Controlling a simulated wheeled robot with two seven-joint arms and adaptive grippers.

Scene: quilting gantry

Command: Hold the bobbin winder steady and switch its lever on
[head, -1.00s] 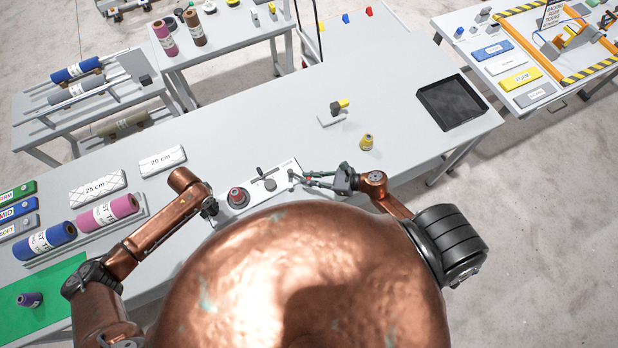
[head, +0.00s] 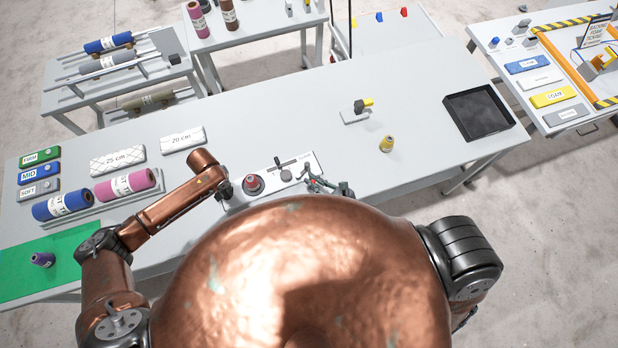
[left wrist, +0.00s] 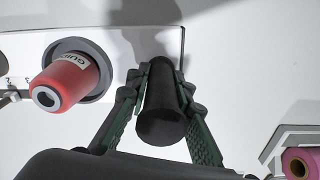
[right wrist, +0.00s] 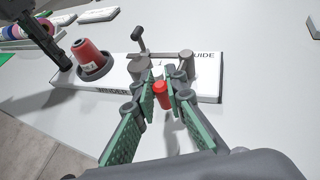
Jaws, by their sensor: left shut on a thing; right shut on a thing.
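The bobbin winder (head: 300,165) is a long white base on the table. It carries a red thread cone (head: 253,184), also large in the left wrist view (left wrist: 66,80), plus a grey disc and a dark T-shaped part (right wrist: 139,42). My left gripper (left wrist: 162,74) is shut on a black upright cylinder, the winder's grip (left wrist: 162,120), at the base's left end. My right gripper (right wrist: 163,80) is shut around the red tip of the lever (right wrist: 162,98) near the other end. In the head view my body partly hides the right gripper.
A yellow cone (head: 386,144) and a small stand with a yellow part (head: 357,113) are beyond the winder. A black tray (head: 484,112) lies at the table's right end. Fabric rolls (head: 125,184) and white labelled blocks (head: 117,160) lie left. The table's middle is mostly clear.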

